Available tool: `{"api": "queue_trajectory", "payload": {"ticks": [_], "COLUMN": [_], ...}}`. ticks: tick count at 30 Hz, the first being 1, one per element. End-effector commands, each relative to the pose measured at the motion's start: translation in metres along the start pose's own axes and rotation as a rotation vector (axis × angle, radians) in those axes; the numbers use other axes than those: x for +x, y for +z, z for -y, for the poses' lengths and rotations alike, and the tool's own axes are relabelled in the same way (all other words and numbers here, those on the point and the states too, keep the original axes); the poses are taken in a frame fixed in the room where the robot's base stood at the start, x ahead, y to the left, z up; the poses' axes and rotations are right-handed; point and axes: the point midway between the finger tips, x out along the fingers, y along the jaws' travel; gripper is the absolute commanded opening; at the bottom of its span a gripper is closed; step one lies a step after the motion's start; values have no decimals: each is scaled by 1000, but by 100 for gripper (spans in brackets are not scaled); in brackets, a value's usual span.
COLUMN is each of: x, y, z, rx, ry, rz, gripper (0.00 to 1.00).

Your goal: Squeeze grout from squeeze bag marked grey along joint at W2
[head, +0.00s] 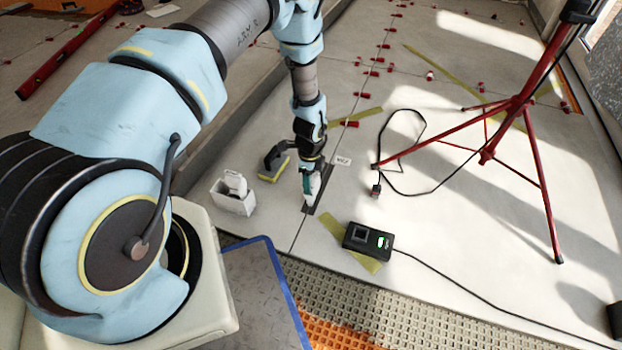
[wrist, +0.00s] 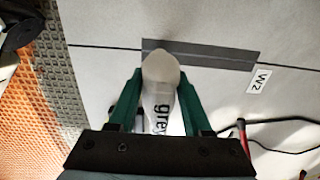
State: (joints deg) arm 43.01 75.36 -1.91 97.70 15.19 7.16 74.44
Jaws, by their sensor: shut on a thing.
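My gripper (head: 310,184) is shut on the white squeeze bag (wrist: 161,85), which reads "grey" in the wrist view. Its green fingers sit on both sides of the bag, also in the wrist view (wrist: 161,100). The bag points down at the floor; its rounded end overlaps the dark grey strip (wrist: 215,54) on the joint, near the strip's left part. I cannot tell whether it touches. The strip also shows in the head view (head: 323,186), partly behind my gripper. The W2 label (head: 342,161) lies beside the strip, and shows in the wrist view (wrist: 259,81).
A white box (head: 232,203) holding a white item and a yellow-and-black tool (head: 273,169) stand left of my gripper. A black device (head: 368,241) with a green light lies to the right. A red tripod (head: 489,150) and black cables stand farther right.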

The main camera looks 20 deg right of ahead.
Motion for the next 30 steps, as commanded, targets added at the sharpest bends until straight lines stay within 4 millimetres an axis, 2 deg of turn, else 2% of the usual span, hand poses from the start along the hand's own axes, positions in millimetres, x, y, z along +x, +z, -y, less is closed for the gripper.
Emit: {"api": "queue_trajectory", "payload": {"ticks": [30], "x": [-1], "y": [1], "z": [-26], "rx": [-1], "ry": [0], "rz": [0], "gripper": [0]}}
